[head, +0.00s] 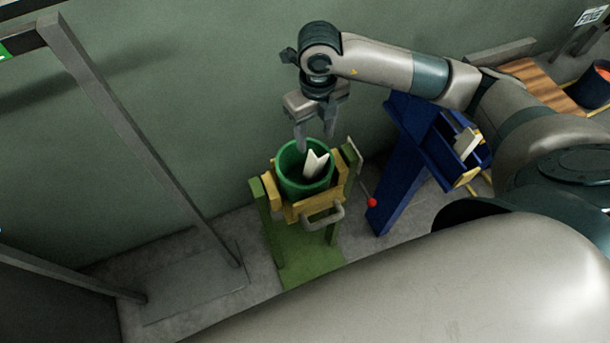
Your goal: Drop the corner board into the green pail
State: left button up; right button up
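The green pail (290,183) sits in a yellow holder on a green stand near the wall. A white, V-shaped corner board (316,165) is inside the pail, its upper end showing and leaning against the right part of the rim; its lower end is hidden. My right gripper (315,143) is just above the pail, pointing down. Its two fingers are apart with nothing visible between them, and the corner board is below them. My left gripper is not in view.
A blue stand (400,165) with a blue bin (462,160) holding pale pieces is right of the pail. A red knob (372,203) sticks out between the stands. A grey metal frame (140,150) stands at left. A wooden surface (540,85) and dark bucket (592,88) are far right.

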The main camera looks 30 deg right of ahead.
notch_tip(320, 180, up, 17)
jog(key=b, duration=0.3)
jog(key=shift+r, duration=0.2)
dwell(0.6)
dwell(0.9)
